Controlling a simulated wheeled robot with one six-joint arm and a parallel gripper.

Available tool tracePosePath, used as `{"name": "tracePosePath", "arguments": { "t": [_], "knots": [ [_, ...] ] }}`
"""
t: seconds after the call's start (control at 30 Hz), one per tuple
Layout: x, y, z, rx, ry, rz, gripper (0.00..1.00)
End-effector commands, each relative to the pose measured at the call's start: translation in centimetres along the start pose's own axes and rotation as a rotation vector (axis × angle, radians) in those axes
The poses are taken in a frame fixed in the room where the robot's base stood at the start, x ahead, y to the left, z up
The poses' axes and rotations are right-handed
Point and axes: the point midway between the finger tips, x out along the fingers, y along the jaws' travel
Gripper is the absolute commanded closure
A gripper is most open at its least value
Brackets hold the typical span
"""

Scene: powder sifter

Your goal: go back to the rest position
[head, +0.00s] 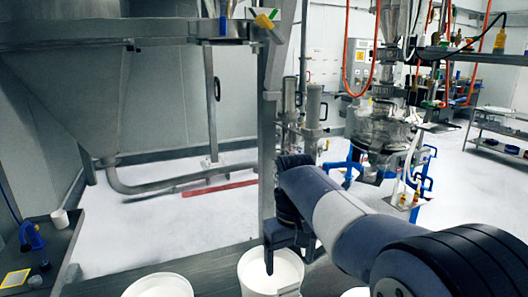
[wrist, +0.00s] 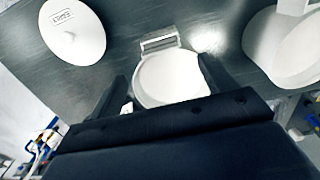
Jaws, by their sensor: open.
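My gripper (head: 284,245) points down at the white bucket (head: 254,274) near the bottom of the head view. One dark finger shows in front of the bucket's open mouth. In the wrist view, my gripper's two fingers (wrist: 163,75) are spread apart, with a white round container (wrist: 170,78) showing beyond and between them. Nothing is seen held between the fingers. A pale grey handle-like bracket (wrist: 160,43) sits at that container's edge. I cannot tell whether the fingers touch the rim.
A white round lid-like piece (wrist: 73,32) with a label lies on the dark table (wrist: 150,15). Another white container (wrist: 290,50) stands at the right. In the head view, a metal post (head: 267,150) rises behind my gripper, and a big hopper (head: 70,90) stands left.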

Motion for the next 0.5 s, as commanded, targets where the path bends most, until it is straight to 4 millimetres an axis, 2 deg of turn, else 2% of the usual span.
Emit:
{"name": "tracePosePath", "arguments": {
  "t": [0.03, 0.1, 0.5],
  "knots": [
    [-1.1, 0.0, 0.0, 0.0, 0.004, 0.001, 0.21],
    [1.2, 0.0, 0.1, 0.0, -0.007, -0.001, 0.21],
    [9.2, 0.0, 0.1, 0.0, -0.006, -0.001, 0.21]
  ]
}}
